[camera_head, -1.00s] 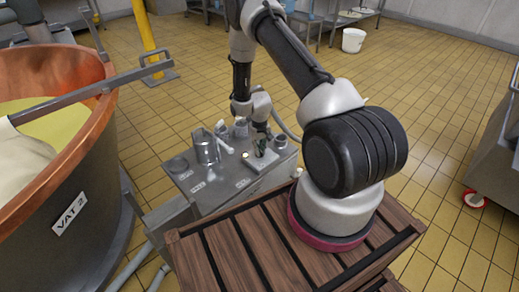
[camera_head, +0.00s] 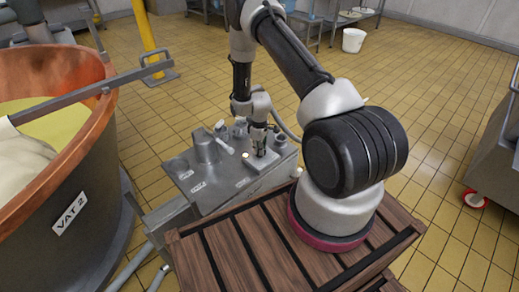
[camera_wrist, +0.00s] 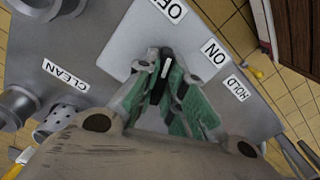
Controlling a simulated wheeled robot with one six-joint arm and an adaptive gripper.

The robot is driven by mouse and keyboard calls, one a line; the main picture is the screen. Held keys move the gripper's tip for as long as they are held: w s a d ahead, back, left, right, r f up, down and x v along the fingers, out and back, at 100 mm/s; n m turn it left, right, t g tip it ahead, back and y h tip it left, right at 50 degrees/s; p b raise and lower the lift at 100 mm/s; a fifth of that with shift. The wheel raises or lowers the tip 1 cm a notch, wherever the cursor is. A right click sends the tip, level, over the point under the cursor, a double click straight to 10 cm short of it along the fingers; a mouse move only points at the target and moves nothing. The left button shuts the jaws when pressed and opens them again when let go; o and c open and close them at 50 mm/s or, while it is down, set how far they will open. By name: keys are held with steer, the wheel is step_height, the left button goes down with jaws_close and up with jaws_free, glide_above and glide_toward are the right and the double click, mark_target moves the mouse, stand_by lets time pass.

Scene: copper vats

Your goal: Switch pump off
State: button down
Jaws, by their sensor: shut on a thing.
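The pump switch is a small dark knob (camera_wrist: 165,63) with a white line, on a pale plate (camera_wrist: 122,42) on the grey control panel. An OFF label (camera_wrist: 171,9) and an ON label (camera_wrist: 214,51) lie beyond it in the wrist view. The white line runs nearly straight up the picture, roughly toward OFF. My gripper (camera_wrist: 163,85), with green finger pads, is shut on the knob, hiding its lower part. In the head view my gripper (camera_head: 259,150) reaches down onto the plate, and the knob is hidden there.
CLEAN (camera_wrist: 65,76) and HOLD (camera_wrist: 237,88) labels are near the plate. Metal canisters (camera_head: 205,148) stand on the panel's left side. A copper vat marked VAT 2 (camera_head: 88,192) is at left. A slatted wooden surface (camera_head: 235,250) is in front.

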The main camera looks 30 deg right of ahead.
steer(key=shift+n, duration=0.5)
steer(key=c, duration=1.5)
jaws_free()
step_height(320, 180, up, 12)
